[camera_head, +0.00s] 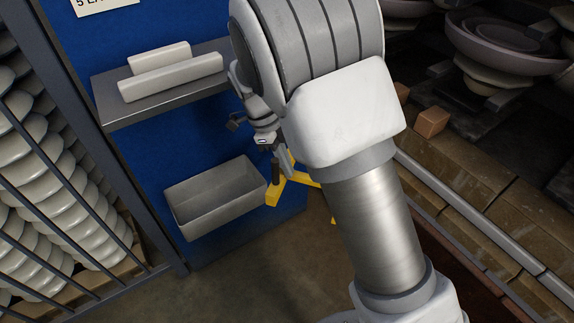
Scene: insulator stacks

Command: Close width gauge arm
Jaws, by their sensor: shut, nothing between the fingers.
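A yellow piece (297,178), which looks like the width gauge, shows between the blue panel and my arm. One yellow end (273,194) sticks out toward the grey bin, and a small yellow bit shows lower down beside my arm. My arm covers the rest, so I cannot tell how far the gauge arm is open. My gripper (275,168) is small and dark in this view, pointing down right at the yellow piece. It is shut with nothing in it. I cannot tell whether it touches the yellow piece.
A grey open bin (180,217) is on the blue panel (150,152), below a shelf (112,113) with two white bars (172,76). Caged white insulators (40,190) stand at left. Timber, a rail (470,215) and stacked discs (505,50) are at right. Floor shows below.

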